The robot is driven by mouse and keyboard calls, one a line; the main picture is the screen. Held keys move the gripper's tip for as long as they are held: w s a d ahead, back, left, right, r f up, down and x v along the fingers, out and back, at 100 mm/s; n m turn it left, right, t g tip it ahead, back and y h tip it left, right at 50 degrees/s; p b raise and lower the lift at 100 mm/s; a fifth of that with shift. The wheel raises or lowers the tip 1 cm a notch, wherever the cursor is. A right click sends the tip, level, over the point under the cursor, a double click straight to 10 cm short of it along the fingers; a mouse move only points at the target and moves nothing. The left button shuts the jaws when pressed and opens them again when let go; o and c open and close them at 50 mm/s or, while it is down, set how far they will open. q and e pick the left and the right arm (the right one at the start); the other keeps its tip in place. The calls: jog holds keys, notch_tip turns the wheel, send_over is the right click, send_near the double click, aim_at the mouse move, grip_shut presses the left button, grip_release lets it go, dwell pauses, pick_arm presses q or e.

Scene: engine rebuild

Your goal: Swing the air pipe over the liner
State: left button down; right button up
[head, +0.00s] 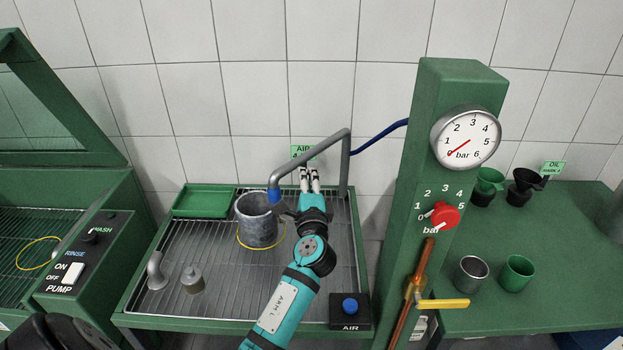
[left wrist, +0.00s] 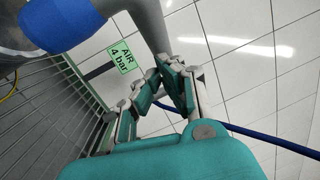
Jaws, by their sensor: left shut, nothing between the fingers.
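The air pipe (head: 310,152) is a grey bent tube on an upright at the back right of the grated bench. Its free end has a blue nozzle (head: 274,195), which shows at the liner's right upper rim in the head view. The liner (head: 257,228) is a grey open cylinder standing on the grating. My left gripper (head: 309,172) is shut and empty, with its fingertips just below the pipe's sloping arm. In the left wrist view the fingers (left wrist: 166,76) are close to the grey pipe (left wrist: 152,28); contact cannot be told.
A green tray (head: 203,201), a grey elbow (head: 155,271) and a small metal part (head: 192,280) are on the bench at left. A yellow ring (head: 240,243) surrounds the liner's base. A green column (head: 440,180) with a gauge (head: 466,138) stands right. A blue hose (head: 380,138) runs behind.

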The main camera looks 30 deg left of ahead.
aim_at(291, 171)
pick_arm(q)
jog(key=a+m+t+h+p, duration=0.1)
jog(key=a, duration=0.1)
jog(key=a+m+t+h+p, duration=0.1)
jog(key=a+h, duration=0.1)
jog(key=shift+a+r, duration=0.2)
jog(key=shift+a, duration=0.05)
jog(key=a, duration=0.2)
jog(key=shift+w+a+f+m+h, duration=0.1)
jog(key=shift+w+a+m+h, duration=0.2)
jog(key=shift+a+h, duration=0.1)
jog(key=shift+s+a, duration=0.1)
